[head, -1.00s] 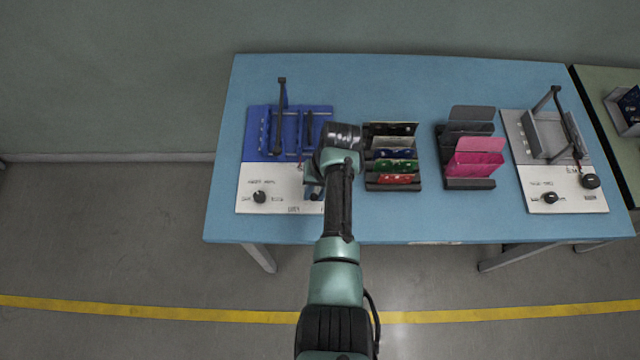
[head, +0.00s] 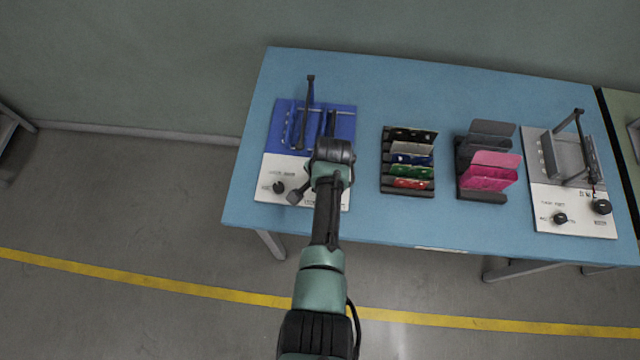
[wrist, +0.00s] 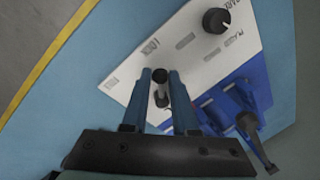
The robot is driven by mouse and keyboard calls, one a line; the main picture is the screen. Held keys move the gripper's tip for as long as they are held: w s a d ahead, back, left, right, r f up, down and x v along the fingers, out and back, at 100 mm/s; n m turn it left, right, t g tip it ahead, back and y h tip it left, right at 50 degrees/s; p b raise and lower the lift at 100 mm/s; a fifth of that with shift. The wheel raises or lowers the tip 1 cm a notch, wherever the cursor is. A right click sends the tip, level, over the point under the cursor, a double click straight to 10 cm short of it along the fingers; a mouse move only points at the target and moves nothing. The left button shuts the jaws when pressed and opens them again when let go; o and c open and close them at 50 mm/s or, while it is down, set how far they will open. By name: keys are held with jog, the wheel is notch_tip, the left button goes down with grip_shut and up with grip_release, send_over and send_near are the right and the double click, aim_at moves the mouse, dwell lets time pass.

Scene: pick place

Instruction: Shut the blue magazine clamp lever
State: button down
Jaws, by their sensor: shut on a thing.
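The blue magazine fixture (head: 284,122) stands at the table's left end, on a white panel (head: 272,166) with a black dial (head: 279,187). In the wrist view the blue fixture (wrist: 262,88) is at the lower right. My gripper (wrist: 161,76) is over the white panel beside the blue part. Its two blue fingers are shut on a dark round-topped piece, which looks like the clamp lever (wrist: 161,98). The lever's lower end and pivot are not clear.
A rack of coloured boards (head: 409,185) stands right of the fixture, then a dark holder with pink sheets (head: 490,176). A similar grey fixture (head: 575,155) is at the right end. A dark upright arm (head: 310,100) rises from the blue fixture. The table front is clear.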

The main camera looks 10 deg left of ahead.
jog(key=shift+w+a+m, duration=0.1)
jog(key=shift+w+m, duration=0.05)
jog(key=shift+m, duration=0.15)
jog(key=c, duration=0.7)
grip_release()
notch_tip(320, 180, up, 13)
jog(key=s+d+p, duration=0.1)
jog(key=s, duration=0.1)
jog(key=shift+d, duration=0.35)
jog(key=shift+f, duration=0.15)
